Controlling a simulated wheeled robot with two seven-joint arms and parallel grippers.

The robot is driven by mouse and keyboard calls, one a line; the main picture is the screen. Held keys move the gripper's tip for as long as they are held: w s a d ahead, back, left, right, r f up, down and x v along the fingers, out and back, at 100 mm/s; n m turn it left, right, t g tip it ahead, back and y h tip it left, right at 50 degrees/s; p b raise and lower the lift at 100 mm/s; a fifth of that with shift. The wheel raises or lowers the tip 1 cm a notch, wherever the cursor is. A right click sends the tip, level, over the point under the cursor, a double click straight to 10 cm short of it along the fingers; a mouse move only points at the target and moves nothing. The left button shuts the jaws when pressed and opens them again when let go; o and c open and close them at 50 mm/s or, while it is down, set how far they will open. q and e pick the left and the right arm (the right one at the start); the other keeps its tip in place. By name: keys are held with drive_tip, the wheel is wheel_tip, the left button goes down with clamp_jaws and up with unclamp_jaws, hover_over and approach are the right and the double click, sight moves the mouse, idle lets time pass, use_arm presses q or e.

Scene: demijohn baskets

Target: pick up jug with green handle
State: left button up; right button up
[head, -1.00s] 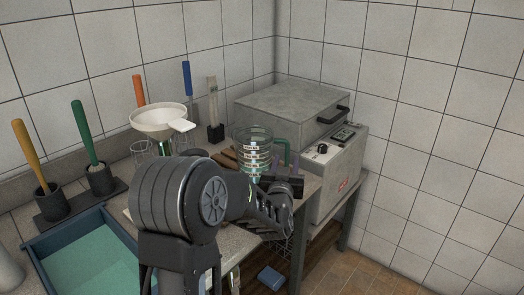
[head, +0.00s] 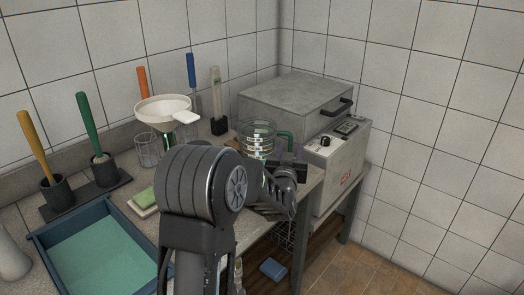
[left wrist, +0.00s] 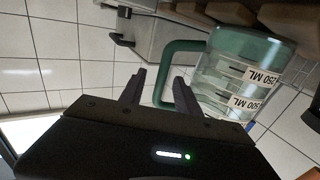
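The jug with the green handle (head: 257,139) is a clear, marked measuring jug on the counter, in front of the grey machine. My left forearm hides its lower part in the head view. In the left wrist view the jug (left wrist: 238,72) shows white measure labels, and its green handle (left wrist: 168,60) points toward my fingers. My left gripper (left wrist: 158,84) is open, one finger on each side of the handle's bar in that view. Whether the fingers touch the handle cannot be told. In the head view this gripper (head: 289,153) is beside the jug's handle. My right gripper is not in view.
The grey machine (head: 335,165) stands close behind and right of the jug. A white funnel (head: 160,107), a wire-like glass (head: 147,150), a tube on a black stand (head: 218,127) and several brushes are to the left. A blue basin (head: 60,235) is at front left.

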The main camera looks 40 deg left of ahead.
use_arm(q)
drive_tip(key=p+x, duration=0.1)
drive_tip(key=x, duration=0.4)
drive_tip(key=shift+s, duration=0.1)
idle(0.4)
clamp_jaws()
idle(1.2)
drive_tip(key=shift+r, duration=0.15)
